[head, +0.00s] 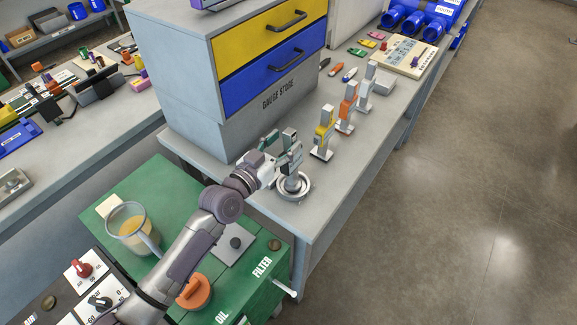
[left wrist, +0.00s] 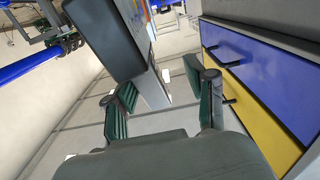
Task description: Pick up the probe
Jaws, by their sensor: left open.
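Several upright gauge-like pieces stand in a row on the grey bench. The nearest is a grey one, which I take to be the probe (head: 291,181), on a round ring-like base (head: 304,191). The yellow piece (head: 325,132), orange piece (head: 347,104) and a pale grey piece (head: 367,82) stand behind it. My left gripper (head: 277,150) is open beside the upper part of the grey probe. In the left wrist view its green-padded fingers (left wrist: 165,100) are apart, with a dark block (left wrist: 105,38) and pale column (left wrist: 153,88) beyond them. Contact cannot be told. My right gripper is not seen.
A drawer cabinet with a yellow drawer (head: 270,34) and blue drawer (head: 274,72) stands close behind the gripper. A green cart top (head: 165,180) holds a beaker (head: 132,228) and orange knob (head: 194,292). The floor (head: 470,200) at right is clear.

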